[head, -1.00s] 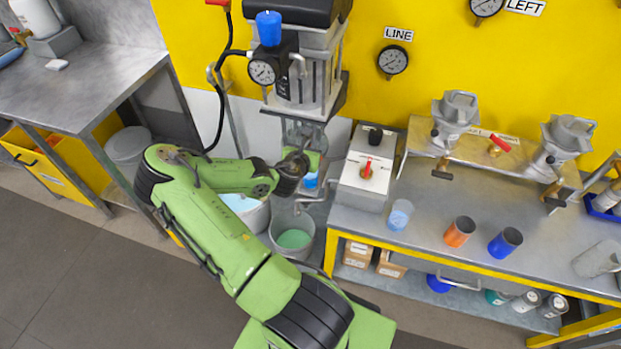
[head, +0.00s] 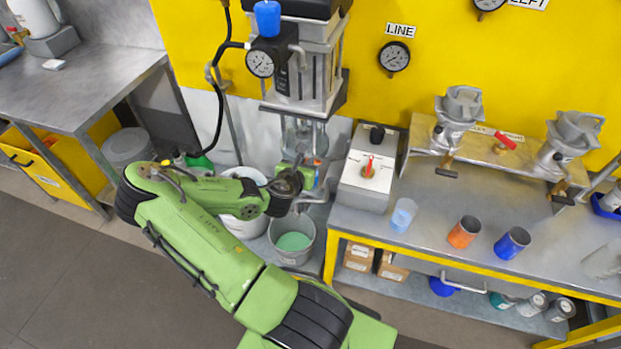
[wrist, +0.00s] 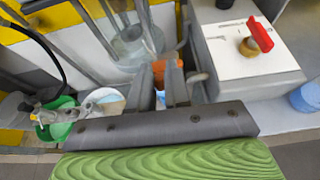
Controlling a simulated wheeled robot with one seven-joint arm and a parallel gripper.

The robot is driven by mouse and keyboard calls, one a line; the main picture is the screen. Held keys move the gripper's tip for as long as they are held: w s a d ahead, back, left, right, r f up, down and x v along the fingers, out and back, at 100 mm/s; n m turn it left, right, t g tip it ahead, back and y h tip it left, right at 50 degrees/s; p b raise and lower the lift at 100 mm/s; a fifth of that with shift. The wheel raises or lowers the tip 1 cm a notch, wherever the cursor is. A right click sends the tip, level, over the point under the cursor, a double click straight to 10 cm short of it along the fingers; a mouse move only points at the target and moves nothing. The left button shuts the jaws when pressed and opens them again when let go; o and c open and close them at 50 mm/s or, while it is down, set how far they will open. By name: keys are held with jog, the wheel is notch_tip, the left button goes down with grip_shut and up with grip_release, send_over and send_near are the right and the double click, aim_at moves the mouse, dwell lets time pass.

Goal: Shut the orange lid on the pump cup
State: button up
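The orange lid (wrist: 168,74) shows in the wrist view just beyond my fingers, below a clear glass vessel (wrist: 132,48). In the head view the vessel (head: 304,137) hangs under the pump column, with a small orange patch at its lower part. My gripper (wrist: 160,92) is in front of the lid, its two dark fingers apart with a gap between them. I cannot tell whether a finger touches the lid. The cup under the lid is mostly hidden by my fingers and wrist, so the lid's exact angle is unclear.
A white control box with a red knob (head: 368,168) stands close to the right of my gripper. Below are a bucket of green liquid (head: 293,241) and a white bucket (head: 243,205). The bench at right holds an orange cup (head: 464,232) and a blue cup (head: 509,243).

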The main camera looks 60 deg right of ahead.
jog(key=shift+s+a+f+b, duration=0.1)
jog(key=shift+a+f+b, duration=0.25)
jog(key=shift+f+b, duration=0.3)
jog(key=shift+a+f+b, duration=0.35)
jog(key=shift+f+b, duration=0.2)
jog(key=shift+b, duration=0.05)
jog(key=shift+a+f+b, duration=0.25)
jog(key=shift+f+b, duration=0.95)
jog(key=shift+f, duration=0.05)
jog(key=o, duration=1.6)
jog(key=shift+c, duration=0.2)
